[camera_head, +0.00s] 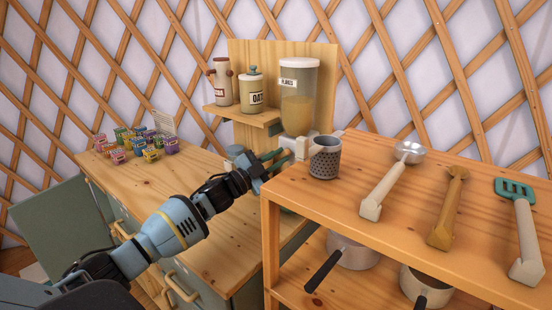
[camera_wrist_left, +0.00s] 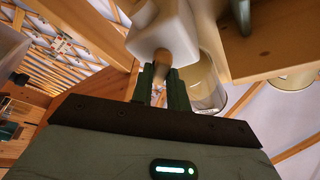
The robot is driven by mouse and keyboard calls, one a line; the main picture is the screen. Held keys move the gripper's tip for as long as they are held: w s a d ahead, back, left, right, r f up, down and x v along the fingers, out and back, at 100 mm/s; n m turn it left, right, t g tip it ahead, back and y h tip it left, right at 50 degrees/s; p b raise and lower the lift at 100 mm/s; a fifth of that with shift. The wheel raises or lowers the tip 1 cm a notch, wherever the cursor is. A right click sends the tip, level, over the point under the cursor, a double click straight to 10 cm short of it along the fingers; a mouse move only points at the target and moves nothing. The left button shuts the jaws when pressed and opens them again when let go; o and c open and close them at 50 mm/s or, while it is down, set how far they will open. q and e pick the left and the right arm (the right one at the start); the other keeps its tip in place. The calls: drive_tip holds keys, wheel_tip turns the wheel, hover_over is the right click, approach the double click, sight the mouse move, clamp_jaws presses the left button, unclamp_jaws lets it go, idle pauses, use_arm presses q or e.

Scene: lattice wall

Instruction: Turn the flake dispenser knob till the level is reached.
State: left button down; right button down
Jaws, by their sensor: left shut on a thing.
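The flake dispenser (camera_head: 298,95) stands against the wooden back panel, with a clear hopper, a white lid and a label. Tan flakes fill roughly its lower half. My left gripper (camera_head: 281,160) reaches the white base of the dispenser. In the left wrist view its two fingers (camera_wrist_left: 163,85) are shut on the knob (camera_wrist_left: 163,60), a pale brown piece under the white dispenser body (camera_wrist_left: 160,28). A clear round vessel (camera_wrist_left: 207,88) shows beside the fingers; its fill level cannot be told. The knob is hidden in the head view. My right gripper is not in view.
A grey dotted mug (camera_head: 325,160) stands on the orange shelf unit (camera_head: 400,215) close right of my gripper. A ladle (camera_head: 390,180) and other utensils lie there. Two jars (camera_head: 252,92) stand on a small wall shelf. Small colourful boxes (camera_head: 135,143) sit on the left counter.

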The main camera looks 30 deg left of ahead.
use_arm(q)
drive_tip(key=m+g, duration=0.1)
drive_tip(key=m, duration=0.1)
drive_tip(key=m+p, duration=0.1)
drive_tip(key=m, duration=0.1)
drive_tip(key=m+g, duration=0.1)
drive_tip(key=m, duration=0.2)
drive_tip(key=shift+a+r+g+h+p, duration=0.1)
drive_tip(key=shift+r+g+h+p, duration=0.2)
drive_tip(key=shift+r+h+p, duration=0.1)
drive_tip(key=shift+f+m+g+p, duration=0.1)
drive_tip(key=shift+m+g+p, duration=0.3)
drive_tip(key=shift+m, duration=0.5)
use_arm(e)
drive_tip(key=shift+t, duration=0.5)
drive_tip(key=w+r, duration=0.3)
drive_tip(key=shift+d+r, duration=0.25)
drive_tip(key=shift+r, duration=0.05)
use_arm(q)
drive_tip(key=shift+f+m, duration=0.15)
drive_tip(key=shift+m, duration=0.15)
drive_tip(key=c, duration=1.4)
unclamp_jaws()
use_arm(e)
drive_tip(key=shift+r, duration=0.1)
use_arm(q)
drive_tip(key=shift+o, duration=0.2)
drive_tip(key=shift+s, duration=0.1)
